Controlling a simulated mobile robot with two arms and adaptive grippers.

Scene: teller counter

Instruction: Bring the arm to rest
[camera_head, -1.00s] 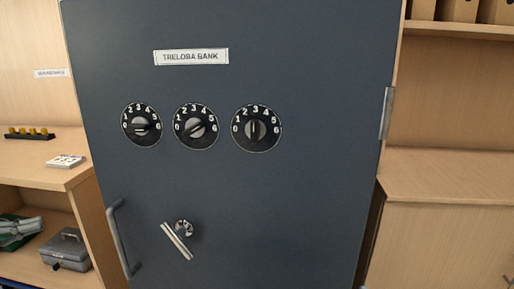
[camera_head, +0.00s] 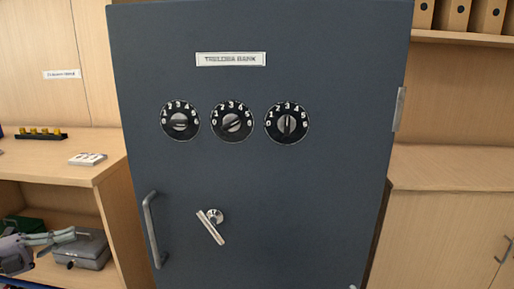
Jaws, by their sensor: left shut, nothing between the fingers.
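My left gripper (camera_head: 62,239) shows at the lower left edge, in front of the shelf compartment. Its fingers are together with nothing between them. It overlaps a grey metal cash box (camera_head: 92,250) in the picture; whether they touch I cannot tell. My right gripper is out of view. The dark blue-grey safe (camera_head: 330,190) stands in the middle with its door closed. It has three numbered dials, the left (camera_head: 180,121), the middle (camera_head: 232,121) and the right (camera_head: 287,121). A tilted lever handle (camera_head: 211,226) and a vertical pull bar (camera_head: 153,230) are lower on the door.
A wooden counter (camera_head: 50,160) at left carries a black tray with yellow pieces (camera_head: 40,134) and a small white stack (camera_head: 88,158). A green item (camera_head: 22,228) lies on the shelf below. A wooden cabinet (camera_head: 440,230) stands right, with binders (camera_head: 457,15) above.

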